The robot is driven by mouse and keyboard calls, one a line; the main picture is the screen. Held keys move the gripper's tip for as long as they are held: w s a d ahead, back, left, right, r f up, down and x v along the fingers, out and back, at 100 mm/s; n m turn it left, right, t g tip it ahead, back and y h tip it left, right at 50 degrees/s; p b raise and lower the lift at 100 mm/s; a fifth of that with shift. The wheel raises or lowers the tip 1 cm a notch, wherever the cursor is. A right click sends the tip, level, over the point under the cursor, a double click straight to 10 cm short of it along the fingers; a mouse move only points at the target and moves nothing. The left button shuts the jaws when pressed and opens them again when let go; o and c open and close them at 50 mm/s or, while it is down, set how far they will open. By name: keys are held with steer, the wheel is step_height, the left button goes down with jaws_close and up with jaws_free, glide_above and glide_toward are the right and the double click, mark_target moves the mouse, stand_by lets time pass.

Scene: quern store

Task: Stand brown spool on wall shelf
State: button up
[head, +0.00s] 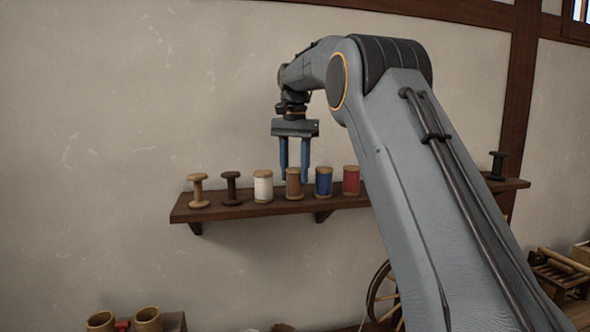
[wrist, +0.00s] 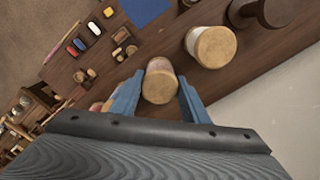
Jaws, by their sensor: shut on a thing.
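The brown spool (head: 293,186) stands upright in the row on the wall shelf (head: 230,212), between the white and blue spools. Its base looks level with its neighbours' bases, though I cannot tell contact for certain. My gripper (head: 294,176) points down from above, with its blue fingers on either side of the spool, shut on it. In the wrist view the spool's pale round top (wrist: 160,85) shows between the two fingers.
On the shelf are a white spool (head: 263,187), a blue spool (head: 324,182), a red spool (head: 351,180), a tan spool (head: 198,190), a dark brown spool (head: 231,188) and a black spool (head: 497,166). My arm hides part of the shelf's right half.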

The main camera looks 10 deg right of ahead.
steer(key=shift+f, duration=0.15)
steer(key=o, duration=1.1)
step_height(320, 180, up, 6)
steer(key=shift+w+f+b, duration=0.1)
steer(key=shift+f+b, duration=0.1)
steer(key=shift+b, duration=0.6)
steer(key=shift+r, duration=1.05)
